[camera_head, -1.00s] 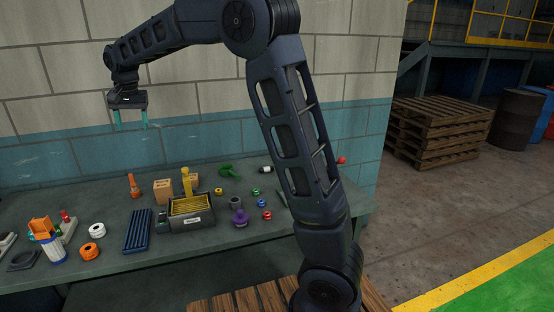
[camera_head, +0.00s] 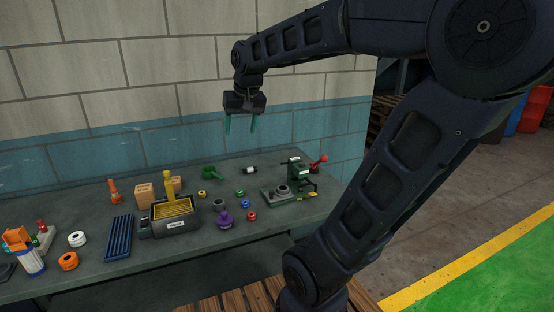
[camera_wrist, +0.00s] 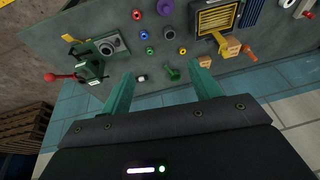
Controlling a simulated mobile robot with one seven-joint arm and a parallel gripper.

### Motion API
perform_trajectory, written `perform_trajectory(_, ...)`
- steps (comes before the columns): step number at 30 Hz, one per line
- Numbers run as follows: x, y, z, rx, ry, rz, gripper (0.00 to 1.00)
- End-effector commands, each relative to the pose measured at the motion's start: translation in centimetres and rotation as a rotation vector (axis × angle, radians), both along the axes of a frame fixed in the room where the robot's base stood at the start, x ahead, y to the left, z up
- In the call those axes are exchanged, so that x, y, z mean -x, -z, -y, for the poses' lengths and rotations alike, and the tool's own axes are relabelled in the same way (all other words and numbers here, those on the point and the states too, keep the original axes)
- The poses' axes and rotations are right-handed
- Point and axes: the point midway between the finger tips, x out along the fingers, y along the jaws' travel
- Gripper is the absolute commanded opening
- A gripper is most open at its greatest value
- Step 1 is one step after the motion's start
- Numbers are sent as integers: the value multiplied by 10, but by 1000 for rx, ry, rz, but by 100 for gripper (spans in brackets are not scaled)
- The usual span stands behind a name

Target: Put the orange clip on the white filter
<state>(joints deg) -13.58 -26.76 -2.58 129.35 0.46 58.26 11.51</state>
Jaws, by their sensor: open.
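An orange clip-like piece (camera_head: 16,238) shows at the far left of the table in the head view. It overlaps the top of a white ribbed cylinder, which looks like the white filter (camera_head: 31,262). I cannot tell whether the clip sits on the filter or stands behind it. My gripper (camera_head: 241,128) is open and empty, pointing down high above the back of the table, well to the right of both. In the wrist view, my two teal fingers (camera_wrist: 163,85) are spread with nothing between them. I cannot make out clip or filter there.
A green press with a red knob (camera_head: 297,180) stands at the table's right. A grey bin with a yellow handle (camera_head: 176,224), a blue ribbed tray (camera_head: 118,238), white roll (camera_head: 77,239) and orange roll (camera_head: 68,261) lie between. Air around my gripper is clear.

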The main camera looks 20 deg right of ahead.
Motion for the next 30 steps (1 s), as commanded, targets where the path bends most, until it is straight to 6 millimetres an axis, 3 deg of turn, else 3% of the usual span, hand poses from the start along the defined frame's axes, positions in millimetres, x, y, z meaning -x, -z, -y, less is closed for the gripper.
perform_trajectory(1, 17, 6, 13, 8, 7, 13, 62)
perform_trajectory(6, 64, 32, 43, 43, 10, 48, 62)
perform_trajectory(12, 103, 59, 62, 81, 9, 72, 62)
perform_trajectory(18, 115, 70, 67, 94, 8, 78, 62)
perform_trajectory(30, 115, 70, 67, 95, 7, 78, 62)
